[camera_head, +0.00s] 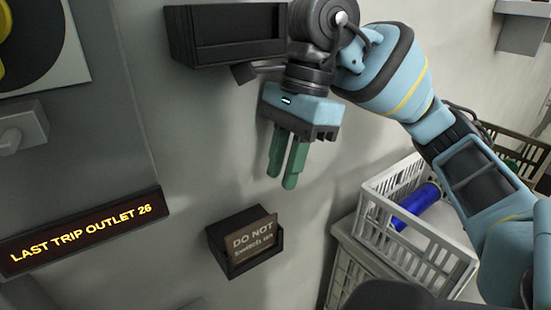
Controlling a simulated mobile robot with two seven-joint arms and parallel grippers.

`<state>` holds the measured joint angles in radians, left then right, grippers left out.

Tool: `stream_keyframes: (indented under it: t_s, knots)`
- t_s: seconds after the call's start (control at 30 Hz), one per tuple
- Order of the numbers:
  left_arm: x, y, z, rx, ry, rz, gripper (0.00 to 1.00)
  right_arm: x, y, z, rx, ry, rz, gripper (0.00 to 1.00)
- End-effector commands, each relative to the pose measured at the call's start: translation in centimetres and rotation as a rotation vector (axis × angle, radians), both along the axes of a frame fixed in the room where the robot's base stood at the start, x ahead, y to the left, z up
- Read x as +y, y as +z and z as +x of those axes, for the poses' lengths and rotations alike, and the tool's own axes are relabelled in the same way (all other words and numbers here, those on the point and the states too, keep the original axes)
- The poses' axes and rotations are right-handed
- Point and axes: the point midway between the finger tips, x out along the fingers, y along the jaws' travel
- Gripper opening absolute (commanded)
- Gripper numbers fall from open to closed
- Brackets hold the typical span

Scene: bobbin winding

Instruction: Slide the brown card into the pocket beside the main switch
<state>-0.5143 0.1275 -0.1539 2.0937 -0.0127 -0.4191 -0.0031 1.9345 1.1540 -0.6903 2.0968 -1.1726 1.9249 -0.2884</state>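The brown card (254,240), lettered "DO NOT Switch on", stands in a small black pocket (232,264) on the wall at lower centre. The pocket's walls hide its lower edge. My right gripper (282,182) hangs above and slightly right of the pocket, its green fingers pointing down. A narrow gap shows between the fingers, with nothing in it. The gripper is clear of the card. A black disc with a yellow part (22,42), perhaps the main switch, is cut off at upper left. My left gripper is not in view.
A black open box (190,40) is on the wall behind my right wrist. A lit sign (85,232) reads "LAST TRIP OUTLET 26". A white crate (372,205) holding a blue cylinder (416,206) stands at right. The wall around the pocket is mostly clear.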

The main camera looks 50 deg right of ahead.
Motion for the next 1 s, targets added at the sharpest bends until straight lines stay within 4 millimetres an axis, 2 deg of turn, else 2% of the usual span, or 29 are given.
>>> stream_keyframes:
  t_s: [0.03, 0.27, 0.7, 1.0]
  knots:
    - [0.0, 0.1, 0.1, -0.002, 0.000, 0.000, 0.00, 0.3, 1.1, 0.2, -0.034, 0.002, 0.023, 0.24]
    - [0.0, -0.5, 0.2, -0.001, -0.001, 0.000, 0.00, 0.6, 0.2, 0.3, -0.033, 0.002, 0.024, 0.24]
    - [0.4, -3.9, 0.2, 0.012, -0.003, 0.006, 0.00, 1.7, -4.5, 0.6, -0.020, 0.000, 0.017, 0.24]
    - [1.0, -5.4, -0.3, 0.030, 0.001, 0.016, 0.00, 2.6, -7.3, 0.7, -0.019, 0.000, 0.016, 0.24]
